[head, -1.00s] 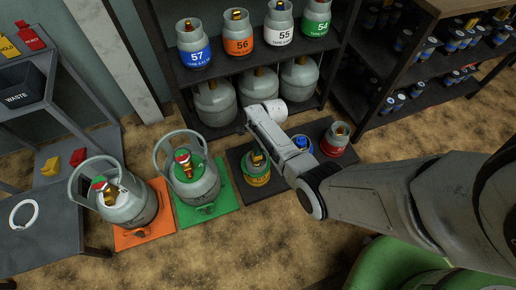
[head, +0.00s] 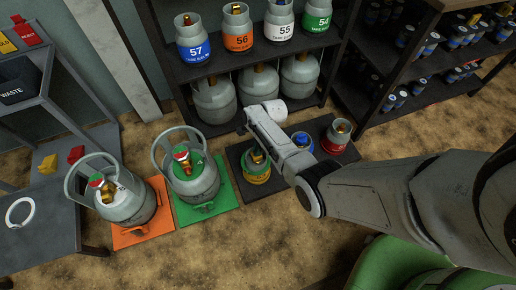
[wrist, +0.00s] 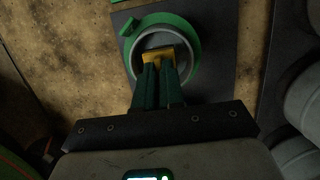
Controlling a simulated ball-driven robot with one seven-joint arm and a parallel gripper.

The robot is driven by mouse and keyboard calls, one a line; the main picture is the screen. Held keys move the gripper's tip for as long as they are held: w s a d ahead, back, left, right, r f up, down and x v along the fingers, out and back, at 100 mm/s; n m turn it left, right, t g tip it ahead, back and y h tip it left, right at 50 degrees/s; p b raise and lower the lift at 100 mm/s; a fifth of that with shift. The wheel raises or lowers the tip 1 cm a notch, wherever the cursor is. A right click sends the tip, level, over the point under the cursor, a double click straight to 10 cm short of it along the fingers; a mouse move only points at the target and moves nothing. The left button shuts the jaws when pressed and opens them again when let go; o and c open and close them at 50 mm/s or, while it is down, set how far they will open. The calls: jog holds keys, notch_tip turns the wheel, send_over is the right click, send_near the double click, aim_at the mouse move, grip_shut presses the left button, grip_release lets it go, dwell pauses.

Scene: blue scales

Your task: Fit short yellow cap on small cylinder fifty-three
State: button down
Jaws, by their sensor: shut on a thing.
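A small grey cylinder with a yellow and green band (head: 257,178) stands on a dark mat (head: 240,155), partly hidden by my arm; its number is not readable. In the wrist view, a round cylinder top with a green ring (wrist: 193,75) lies straight below my fingers. My gripper (wrist: 165,66) is shut on the short yellow cap (wrist: 158,55), which shows at the fingertips over the middle of the cylinder top. I cannot tell whether the cap touches the valve. In the head view, the fingers are mostly hidden behind my arm.
Large cylinders stand on green (head: 217,201) and orange (head: 128,237) mats to the left. Shelves with cylinders stand behind. Red (head: 75,154) and yellow (head: 48,164) caps lie on the left stand.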

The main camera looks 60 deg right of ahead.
jog(key=c, duration=1.2)
grip_release()
jog(key=shift+f, duration=0.1)
jog(key=shift+o, duration=0.2)
jog(key=p+v, duration=0.6)
jog(key=v, duration=0.5)
jog(key=shift+f, duration=0.1)
jog(key=s+a+r+n+h, duration=0.1)
jog(key=s+a+r+n, duration=0.75)
jog(key=n, duration=0.35)
jog(key=s+a+r+n+h, duration=0.2)
jog(key=s+a+r+n, duration=0.55)
jog(key=s+n, duration=0.4)
notch_tip(320, 180, up, 23)
jog(key=w+p, duration=0.1)
jog(key=p, duration=2.3)
jog(key=shift+w+r+n, duration=0.15)
jog(key=shift+w+n, duration=0.15)
jog(key=shift+n, duration=0.15)
